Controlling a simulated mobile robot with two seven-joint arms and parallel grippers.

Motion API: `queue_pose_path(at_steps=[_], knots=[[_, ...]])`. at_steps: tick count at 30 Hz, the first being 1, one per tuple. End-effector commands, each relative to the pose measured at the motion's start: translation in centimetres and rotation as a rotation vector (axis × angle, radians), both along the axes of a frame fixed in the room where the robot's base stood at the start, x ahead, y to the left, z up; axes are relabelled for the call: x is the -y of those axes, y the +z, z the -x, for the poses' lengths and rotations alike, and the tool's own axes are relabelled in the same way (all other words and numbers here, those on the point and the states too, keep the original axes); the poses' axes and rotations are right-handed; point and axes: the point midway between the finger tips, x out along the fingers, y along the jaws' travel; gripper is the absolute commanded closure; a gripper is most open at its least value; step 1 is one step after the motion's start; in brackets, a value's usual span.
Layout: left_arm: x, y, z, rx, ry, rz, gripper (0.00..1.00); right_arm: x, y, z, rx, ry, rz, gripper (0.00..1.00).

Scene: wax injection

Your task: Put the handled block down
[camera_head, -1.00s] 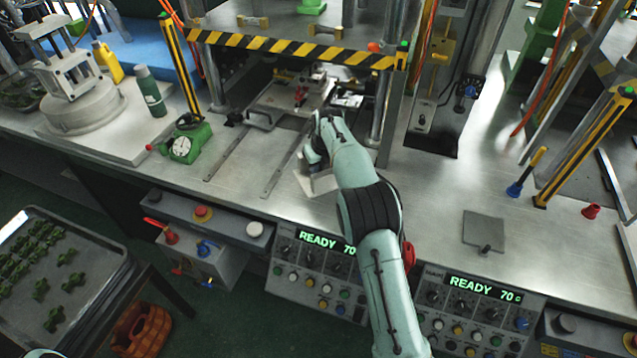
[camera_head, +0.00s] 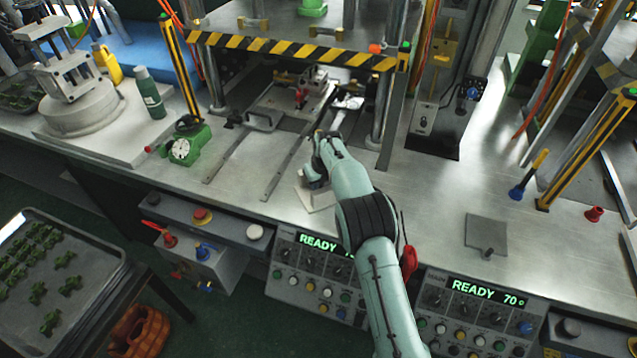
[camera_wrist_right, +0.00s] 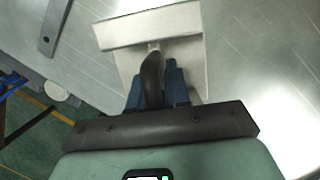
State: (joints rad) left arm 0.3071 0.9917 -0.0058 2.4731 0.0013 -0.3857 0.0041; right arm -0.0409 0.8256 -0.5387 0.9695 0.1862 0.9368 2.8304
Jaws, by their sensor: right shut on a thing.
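The handled block is a pale metal block, and it shows in the head view (camera_head: 318,198) partly hidden behind my right arm. In the right wrist view the block (camera_wrist_right: 150,28) shows its flat plate and raised front edge, with a dark handle between my fingers. My right gripper (camera_wrist_right: 157,85) is shut on that handle; its blue fingers sit on both sides of it. In the head view my right gripper (camera_head: 312,180) is over the steel bench, in front of the press. Whether the block touches the bench is hard to tell. My left gripper is not in view.
The press (camera_head: 290,50) with its striped bar stands behind. Two rails (camera_head: 285,165) run forward on the bench (camera_head: 430,200), left of the block. A green dial gauge (camera_head: 182,148) stands at left. A flat plate with a knob (camera_head: 486,232) lies at right. Bench between is clear.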

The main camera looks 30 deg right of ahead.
Motion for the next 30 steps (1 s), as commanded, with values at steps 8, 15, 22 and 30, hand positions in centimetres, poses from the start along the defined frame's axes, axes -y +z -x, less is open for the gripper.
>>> queue_pose_path(at_steps=[8,15,22,30], knots=[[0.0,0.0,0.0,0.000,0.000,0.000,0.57,0.0,0.0,0.0,-0.001,0.000,0.000,0.58],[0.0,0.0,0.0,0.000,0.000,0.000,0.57,0.0,0.9,0.2,0.000,0.000,0.000,0.58],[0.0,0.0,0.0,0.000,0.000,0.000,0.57,-0.1,5.3,1.3,0.004,0.000,-0.001,0.58],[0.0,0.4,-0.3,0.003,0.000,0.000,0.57,-0.2,10.2,2.7,0.000,0.000,-0.001,0.58]])
